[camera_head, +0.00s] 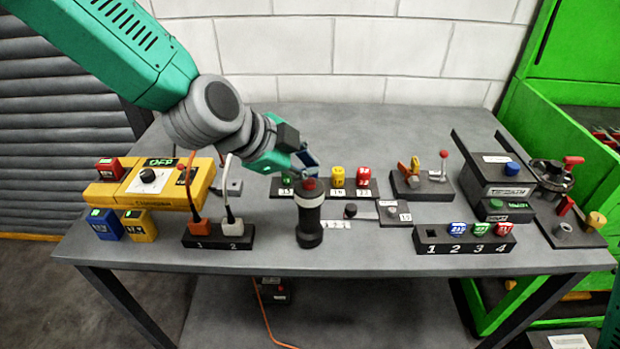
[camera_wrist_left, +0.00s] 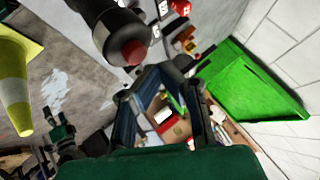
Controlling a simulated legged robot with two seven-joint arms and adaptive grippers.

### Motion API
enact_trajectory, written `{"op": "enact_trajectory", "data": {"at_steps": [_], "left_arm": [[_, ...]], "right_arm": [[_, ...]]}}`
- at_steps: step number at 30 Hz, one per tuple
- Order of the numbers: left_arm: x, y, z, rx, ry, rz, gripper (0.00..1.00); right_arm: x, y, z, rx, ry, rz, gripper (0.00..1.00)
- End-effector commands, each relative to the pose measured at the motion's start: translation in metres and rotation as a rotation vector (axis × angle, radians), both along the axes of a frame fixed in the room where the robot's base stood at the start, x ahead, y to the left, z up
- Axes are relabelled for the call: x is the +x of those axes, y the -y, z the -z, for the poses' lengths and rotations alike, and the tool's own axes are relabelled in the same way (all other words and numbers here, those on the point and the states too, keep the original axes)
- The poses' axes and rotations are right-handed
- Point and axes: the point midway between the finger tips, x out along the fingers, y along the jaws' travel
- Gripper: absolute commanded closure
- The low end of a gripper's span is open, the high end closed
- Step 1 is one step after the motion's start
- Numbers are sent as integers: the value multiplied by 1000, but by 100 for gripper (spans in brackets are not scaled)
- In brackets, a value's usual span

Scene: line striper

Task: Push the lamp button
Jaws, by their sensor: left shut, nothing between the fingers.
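The lamp (camera_head: 309,222) is a black cylinder standing upright near the middle of the grey table, with a red button (camera_head: 310,184) on its top. My left gripper (camera_head: 309,166) is shut and empty, pointing down just above and slightly behind the button. I cannot tell whether it touches the button. In the left wrist view the lamp (camera_wrist_left: 97,22) and its red button (camera_wrist_left: 135,52) show beyond the gripper, with a small gap in the picture. A dark green jointed part at the left of that view may be my right gripper; its jaws are unclear.
A yellow device (camera_head: 112,192) and a plug block (camera_head: 240,241) stand left. A numbered block (camera_head: 432,247) and a black box (camera_head: 483,180) stand right. The table front beside the lamp is clear.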

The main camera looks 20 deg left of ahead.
Motion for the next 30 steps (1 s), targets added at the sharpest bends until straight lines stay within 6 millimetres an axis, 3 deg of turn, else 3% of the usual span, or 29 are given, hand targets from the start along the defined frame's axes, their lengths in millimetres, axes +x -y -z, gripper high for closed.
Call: {"op": "enact_trajectory", "data": {"at_steps": [30], "left_arm": [[-1,0,8,0,0,0,100]], "right_arm": [[0,0,5,0,0,0,35]]}}
